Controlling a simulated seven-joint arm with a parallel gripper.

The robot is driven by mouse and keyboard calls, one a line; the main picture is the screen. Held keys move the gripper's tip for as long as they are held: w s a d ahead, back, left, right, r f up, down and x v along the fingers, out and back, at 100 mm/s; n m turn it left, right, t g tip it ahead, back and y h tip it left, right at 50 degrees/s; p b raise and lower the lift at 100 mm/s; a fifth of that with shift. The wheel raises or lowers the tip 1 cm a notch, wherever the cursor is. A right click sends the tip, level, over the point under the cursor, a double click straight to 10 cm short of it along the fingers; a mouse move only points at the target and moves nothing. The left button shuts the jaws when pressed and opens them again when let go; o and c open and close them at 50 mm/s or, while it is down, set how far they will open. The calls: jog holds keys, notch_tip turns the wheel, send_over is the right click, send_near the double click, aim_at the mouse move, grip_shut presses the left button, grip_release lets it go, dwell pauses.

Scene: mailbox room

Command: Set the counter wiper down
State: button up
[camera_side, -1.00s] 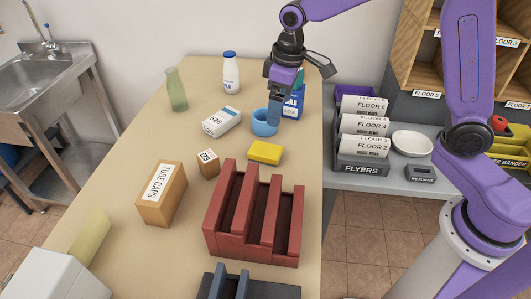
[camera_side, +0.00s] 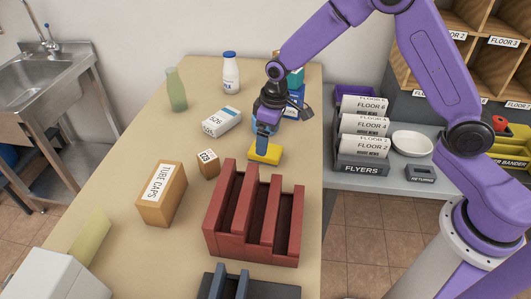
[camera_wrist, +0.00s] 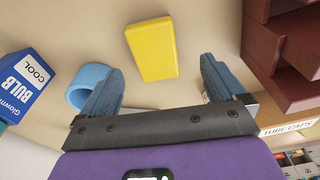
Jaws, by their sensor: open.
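The counter wiper appears to be the yellow sponge-like block (camera_side: 269,156). It lies flat on the tan counter, between the blue cup and the red slotted rack. My gripper (camera_side: 263,148) is close over it, pointing down, with the fingers partly covering its left end in the side view. In the wrist view the yellow block (camera_wrist: 152,50) shows whole, in the gap between the spread blue fingertips of my gripper (camera_wrist: 162,66). The jaws are open and hold nothing. How far the tips are above the block is hard to tell.
A blue cup (camera_wrist: 88,82) and a blue bulb box (camera_wrist: 22,82) stand near the left finger. The red slotted rack (camera_side: 224,240) is just in front. A white 526 box (camera_side: 221,121), small cardboard cube (camera_side: 208,164) and Tube Caps box (camera_side: 158,205) lie to the left.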

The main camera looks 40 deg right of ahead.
jog(key=shift+w+f, duration=0.2)
jog(key=shift+f, duration=0.75)
jog(key=shift+w+f, duration=0.15)
jog(key=shift+f, duration=0.8)
jog(key=shift+w+f, duration=0.2)
jog(key=shift+f, duration=0.75)
jog(key=c, duration=1.2)
jog(key=shift+c, duration=0.2)
jog(key=shift+r, duration=0.1)
jog(key=shift+r, duration=0.55)
notch_tip(320, 180, up, 2)
jog(key=shift+s+r, duration=0.1)
jog(key=shift+r, duration=0.1)
jog(key=s+d+r, duration=0.1)
jog(key=s+r, duration=0.2)
jog(key=s, duration=0.1)
jog(key=s+d+r, duration=0.1)
jog(key=s+r, duration=0.2)
jog(key=s, duration=0.2)
jog(key=s+d+r, duration=0.1)
jog(key=s+r, duration=0.2)
jog(key=s, duration=0.1)
jog(key=shift+s+d+r, duration=0.15)
jog(key=shift+d+r, duration=0.05)
jog(key=shift+d, duration=0.2)
